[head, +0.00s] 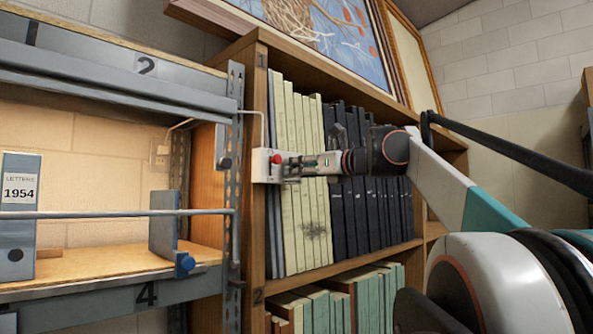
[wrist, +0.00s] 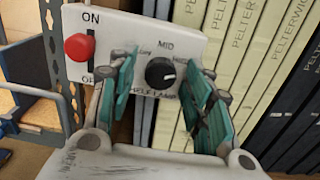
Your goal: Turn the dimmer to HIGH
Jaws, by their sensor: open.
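The dimmer is a round black knob (wrist: 160,74) on a white control box (head: 265,166), which is fixed to the wooden bookcase's front upright. In the wrist view, MID is printed above the knob and a partly covered "Low" to its left. A pale mark shows on the knob's right side, but its exact setting is hard to tell. My gripper (wrist: 163,80) is open, its teal fingers on either side of the knob; I cannot tell whether they touch it. In the head view, my gripper (head: 292,166) reaches the box from the right and hides the knob.
A red switch (wrist: 79,47) between ON and OFF sits left of the knob on the same box. Cream and black volumes (head: 312,200) stand close behind my gripper. A grey metal rack (head: 232,190) stands just left of the box.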

